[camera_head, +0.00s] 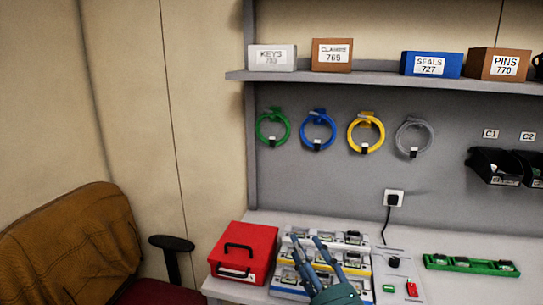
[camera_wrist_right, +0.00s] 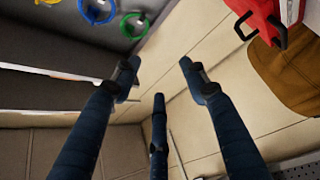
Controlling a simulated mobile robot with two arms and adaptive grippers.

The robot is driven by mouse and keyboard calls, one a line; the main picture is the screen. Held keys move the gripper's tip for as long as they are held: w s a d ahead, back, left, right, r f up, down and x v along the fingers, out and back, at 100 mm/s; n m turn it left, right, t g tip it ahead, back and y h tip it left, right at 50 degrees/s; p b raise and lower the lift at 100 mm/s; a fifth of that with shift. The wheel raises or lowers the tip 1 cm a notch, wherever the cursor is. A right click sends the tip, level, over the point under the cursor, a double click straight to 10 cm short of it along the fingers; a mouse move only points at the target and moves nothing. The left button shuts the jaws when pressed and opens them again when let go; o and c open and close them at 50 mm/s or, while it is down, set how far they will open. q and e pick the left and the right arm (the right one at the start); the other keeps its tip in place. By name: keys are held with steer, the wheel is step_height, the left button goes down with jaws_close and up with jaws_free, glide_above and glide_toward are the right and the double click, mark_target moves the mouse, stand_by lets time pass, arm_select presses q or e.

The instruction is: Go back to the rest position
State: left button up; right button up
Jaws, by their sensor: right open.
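My right gripper (camera_head: 322,253) shows at the bottom of the head view, its fingers pointing up in front of the tray of small devices (camera_head: 283,283) on the workbench. In the right wrist view, the fingers of my right gripper (camera_wrist_right: 158,80) are spread wide with nothing between them. It seems to be held above the bench, and I cannot tell its exact height. It covers part of the tray. My left gripper is not in either view.
A red case (camera_head: 243,252) stands left of the tray. A green strip (camera_head: 471,265) lies right. Coloured rings hang on the back panel, under a shelf (camera_head: 390,77) with labelled boxes. A chair with a brown jacket (camera_head: 75,245) stands at left.

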steer(key=s+d+f+m+g+h, duration=0.35)
steer(key=s+d+f+m, duration=0.3)
steer(key=f, duration=0.35)
steer(key=s+d+f+m+g+h, duration=0.3)
steer(key=s+d+f+m+g, duration=0.15)
steer(key=s+f, duration=0.4)
steer(key=s+d+f+m+g, duration=0.15)
steer(key=s+f+g, duration=0.35)
steer(key=s, duration=0.5)
steer(key=s+f+m+g, duration=0.3)
steer(key=s+f, duration=0.3)
steer(key=s, duration=0.4)
step_height(320, 180, down, 25)
steer(key=s, duration=0.1)
steer(key=s+d+f+g, duration=0.2)
steer(key=s+d+f, duration=0.1)
steer(key=s+f, duration=1.4)
steer(key=shift+s+f, duration=0.15)
steer(key=shift+s, duration=0.35)
